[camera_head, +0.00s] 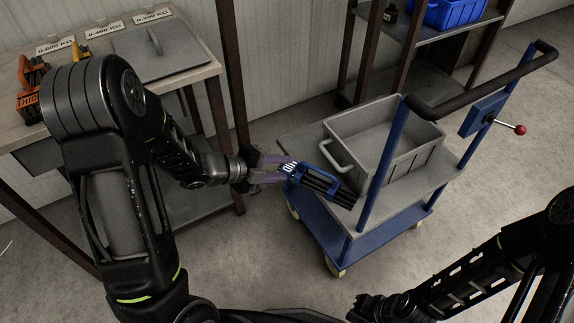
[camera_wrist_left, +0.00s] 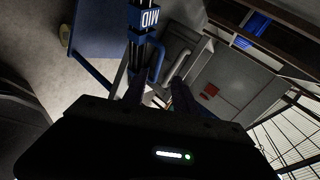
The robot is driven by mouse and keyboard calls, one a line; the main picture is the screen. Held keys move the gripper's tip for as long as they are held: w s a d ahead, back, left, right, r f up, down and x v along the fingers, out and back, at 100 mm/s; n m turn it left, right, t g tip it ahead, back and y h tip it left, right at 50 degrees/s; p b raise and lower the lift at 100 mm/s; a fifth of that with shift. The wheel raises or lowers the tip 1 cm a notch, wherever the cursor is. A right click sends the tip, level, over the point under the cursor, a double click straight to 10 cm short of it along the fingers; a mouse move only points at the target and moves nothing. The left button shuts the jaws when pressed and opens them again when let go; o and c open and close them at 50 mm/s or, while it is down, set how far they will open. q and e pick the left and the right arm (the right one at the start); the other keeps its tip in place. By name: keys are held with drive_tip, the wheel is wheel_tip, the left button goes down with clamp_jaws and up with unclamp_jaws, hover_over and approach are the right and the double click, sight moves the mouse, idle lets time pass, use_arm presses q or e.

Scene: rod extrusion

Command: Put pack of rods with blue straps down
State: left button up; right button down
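The pack of rods with blue straps (camera_head: 322,184) is black, with a blue strap and a white-lettered blue label. Its far end reaches over the grey top of the cart (camera_head: 300,140), close to the left side of the grey bin. I cannot tell whether it touches the top. In the left wrist view the pack (camera_wrist_left: 143,45) runs away from the fingertips. My right gripper (camera_head: 368,307) is low in the head view, away from the cart; its fingers are unclear.
A grey bin (camera_head: 426,140) stands on the cart top, its visible inside empty. Blue posts (camera_head: 382,165) and a black push handle (camera_head: 490,85) rise from the cart. A workbench (camera_head: 190,66) with weight labels is at the left. A shelf with a blue crate (camera_head: 452,12) stands behind.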

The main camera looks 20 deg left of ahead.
idle(0.7)
use_arm(q)
drive_tip(key=s+d+f+n+g+y, duration=0.1)
drive_tip(key=s+d+f+n, duration=0.2)
drive_tip(key=f+n, duration=0.3)
drive_tip(key=s+d+f+n+g+y, duration=0.1)
drive_tip(key=s+d+f+n+g, duration=0.1)
drive_tip(key=s+d+f+n, duration=0.2)
drive_tip(key=s+d+f+n+g+y, duration=0.1)
drive_tip(key=s+d+f+n+g, duration=0.1)
drive_tip(key=s+f+n, duration=0.5)
wheel_tip(320, 180, down, 2)
drive_tip(key=shift+s+d+f+n, duration=0.2)
drive_tip(key=shift+d+n, duration=0.6)
drive_tip(key=shift+n, duration=0.4)
drive_tip(key=s+d+n+g, duration=0.1)
drive_tip(key=s, duration=0.2)
drive_tip(key=s+d+f+n+g, duration=0.1)
drive_tip(key=s+n, duration=0.1)
drive_tip(key=s, duration=0.1)
drive_tip(key=s+d+f+n+g, duration=0.1)
drive_tip(key=s+n, duration=0.1)
drive_tip(key=s, duration=0.1)
drive_tip(key=shift+d+f, duration=0.15)
drive_tip(key=shift+d, duration=0.25)
